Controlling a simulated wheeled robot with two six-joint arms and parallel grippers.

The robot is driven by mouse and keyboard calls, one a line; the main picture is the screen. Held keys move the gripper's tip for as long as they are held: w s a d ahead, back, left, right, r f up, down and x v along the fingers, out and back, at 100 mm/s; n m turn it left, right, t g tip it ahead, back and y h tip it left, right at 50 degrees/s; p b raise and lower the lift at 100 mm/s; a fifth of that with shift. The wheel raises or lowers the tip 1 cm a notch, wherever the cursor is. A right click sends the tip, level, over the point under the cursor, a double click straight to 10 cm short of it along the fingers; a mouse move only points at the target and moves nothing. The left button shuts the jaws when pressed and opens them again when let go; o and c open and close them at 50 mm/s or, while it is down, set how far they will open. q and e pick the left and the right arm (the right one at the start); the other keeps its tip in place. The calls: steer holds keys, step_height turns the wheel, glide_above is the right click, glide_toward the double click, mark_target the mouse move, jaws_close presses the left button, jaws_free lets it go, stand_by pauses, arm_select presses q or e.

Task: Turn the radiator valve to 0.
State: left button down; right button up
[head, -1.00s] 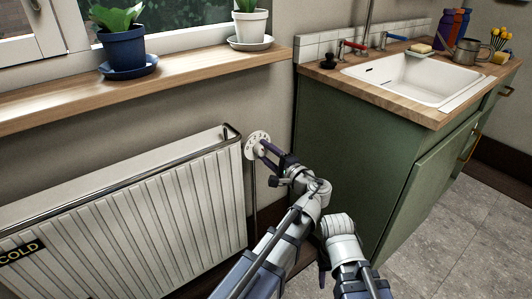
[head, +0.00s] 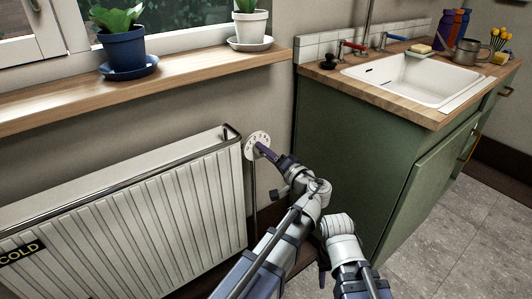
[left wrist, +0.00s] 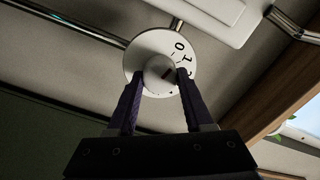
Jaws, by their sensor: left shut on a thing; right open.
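The radiator valve is a round white dial plate (head: 258,138) with black numerals, beside the radiator's right end. It also shows in the left wrist view (left wrist: 143,48), where 0 and 1 are readable and another numeral is partly covered. Its pale round knob (left wrist: 156,72) sits at the plate's middle, with a dark mark near one finger; I cannot tell which numeral it points to. My left gripper (head: 262,150) reaches the dial. In the left wrist view its dark fingers (left wrist: 160,78) are shut on the knob, one on each side.
The white ribbed radiator (head: 130,225) with a metal rail stands left of the valve. A wooden sill (head: 190,78) with potted plants runs above. A green sink cabinet (head: 345,150) stands close on the right. Grey floor (head: 440,240) is clear at the lower right.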

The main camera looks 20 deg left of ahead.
stand_by(0.5)
arm_select(q)
steer(key=shift+c, duration=1.4)
jaws_free()
